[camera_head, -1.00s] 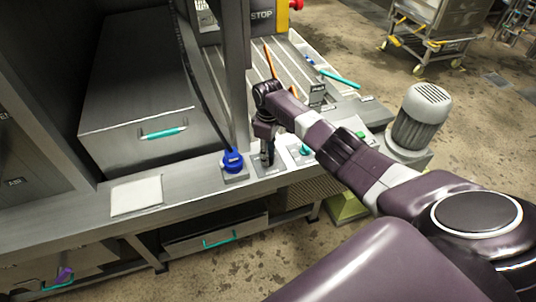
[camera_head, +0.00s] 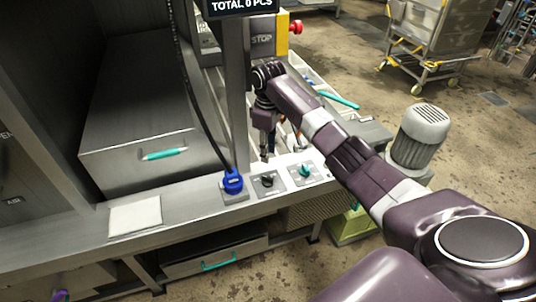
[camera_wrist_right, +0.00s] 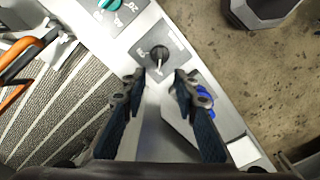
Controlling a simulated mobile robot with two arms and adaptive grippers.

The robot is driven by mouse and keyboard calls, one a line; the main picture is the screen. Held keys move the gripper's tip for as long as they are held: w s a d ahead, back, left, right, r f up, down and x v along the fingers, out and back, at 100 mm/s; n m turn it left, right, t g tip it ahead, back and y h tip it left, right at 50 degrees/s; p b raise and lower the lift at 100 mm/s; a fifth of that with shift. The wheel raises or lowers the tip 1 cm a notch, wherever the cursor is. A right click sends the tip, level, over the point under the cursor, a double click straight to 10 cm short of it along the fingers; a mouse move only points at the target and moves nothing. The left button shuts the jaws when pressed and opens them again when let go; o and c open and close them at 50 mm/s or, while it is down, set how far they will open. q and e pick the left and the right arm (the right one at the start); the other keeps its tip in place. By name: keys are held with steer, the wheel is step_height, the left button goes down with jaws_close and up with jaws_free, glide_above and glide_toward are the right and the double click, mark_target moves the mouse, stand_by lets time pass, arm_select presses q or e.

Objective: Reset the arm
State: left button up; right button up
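My right arm reaches in from the lower right of the head view. My left gripper is in neither current view.
A teal knob (camera_head: 305,170) stands right of the black one, and a blue connector (camera_head: 232,182) with a black cable stands left. A metal post (camera_head: 236,90) rises close beside my gripper. An orange-handled tool (camera_wrist_right: 22,62) lies on the ribbed surface. A grey motor (camera_head: 419,135) stands right of the arm.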

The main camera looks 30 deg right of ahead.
steer(key=shift+f, duration=0.1)
stand_by(0.3)
steer(key=s+a+f+t, duration=0.1)
steer(key=s+a+f, duration=1.3)
steer(key=s+a, duration=0.1)
steer(key=s+a+r+m+t, duration=0.1)
steer(key=s+r+m, duration=0.1)
steer(key=s, duration=0.7)
steer(key=s+a+r+m+t, duration=0.1)
steer(key=s+r+m+t, duration=0.15)
steer(key=s, duration=0.75)
step_height(320, 180, down, 28)
steer(key=s+g+b, duration=0.2)
steer(key=b, duration=0.1)
steer(key=s+d+f+g+b, duration=0.1)
steer(key=s+d+f+b, duration=0.1)
steer(key=s+f, duration=1.5)
steer(key=shift+d+f, duration=0.4)
steer(key=shift+f, duration=0.45)
